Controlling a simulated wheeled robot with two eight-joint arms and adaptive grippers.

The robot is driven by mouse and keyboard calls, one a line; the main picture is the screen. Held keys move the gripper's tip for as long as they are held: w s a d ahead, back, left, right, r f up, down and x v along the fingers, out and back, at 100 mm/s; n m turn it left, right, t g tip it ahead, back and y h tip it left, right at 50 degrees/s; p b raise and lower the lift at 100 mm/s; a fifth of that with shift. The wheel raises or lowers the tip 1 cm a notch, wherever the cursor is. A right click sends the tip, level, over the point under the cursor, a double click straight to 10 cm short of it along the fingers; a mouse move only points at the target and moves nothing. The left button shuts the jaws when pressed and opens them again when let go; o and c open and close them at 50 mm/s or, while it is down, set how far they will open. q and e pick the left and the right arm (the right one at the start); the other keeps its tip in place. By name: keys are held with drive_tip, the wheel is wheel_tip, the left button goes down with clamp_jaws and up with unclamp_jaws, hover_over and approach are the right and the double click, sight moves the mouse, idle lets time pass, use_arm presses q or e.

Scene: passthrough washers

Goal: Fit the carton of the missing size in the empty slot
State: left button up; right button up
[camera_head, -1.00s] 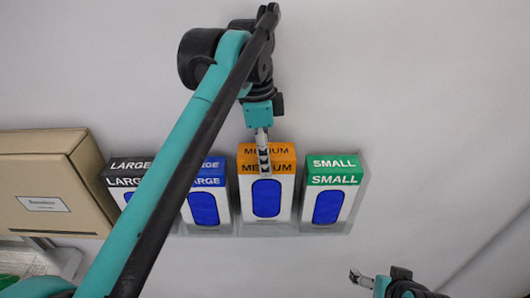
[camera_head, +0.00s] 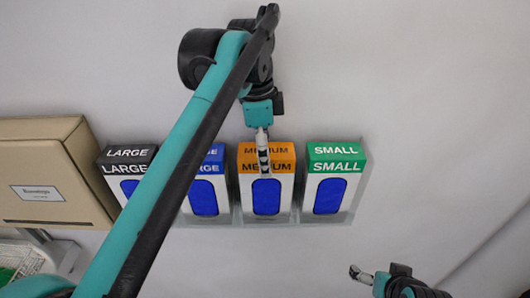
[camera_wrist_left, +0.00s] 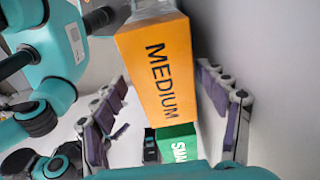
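The orange-topped MEDIUM carton (camera_head: 266,208) stands upright in a pale rack (camera_head: 235,217), between a blue-topped carton (camera_head: 208,160) whose label is partly hidden and the green-topped SMALL carton (camera_head: 332,180). A dark-topped LARGE carton (camera_head: 118,160) is at the left, partly behind my left arm. The MEDIUM top looks level with its neighbours; whether its base rests on the rack I cannot tell. The left wrist view shows that orange top (camera_wrist_left: 160,75) between the purple finger pads, with the green top (camera_wrist_left: 177,145) beyond. My right gripper (camera_head: 361,276) is empty, away from the rack.
A brown cardboard box (camera_head: 45,195) stands left of the rack, near the LARGE carton. A light wire-like basket (camera_head: 25,258) is at the lower left. The surface behind the rack and to its right is clear.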

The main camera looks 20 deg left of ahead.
use_arm(q)
wheel_tip(320, 180, up, 12)
drive_tip(key=a, duration=0.1)
drive_tip(key=shift+s, duration=0.35)
drive_tip(key=shift+f, duration=0.1)
idle(0.4)
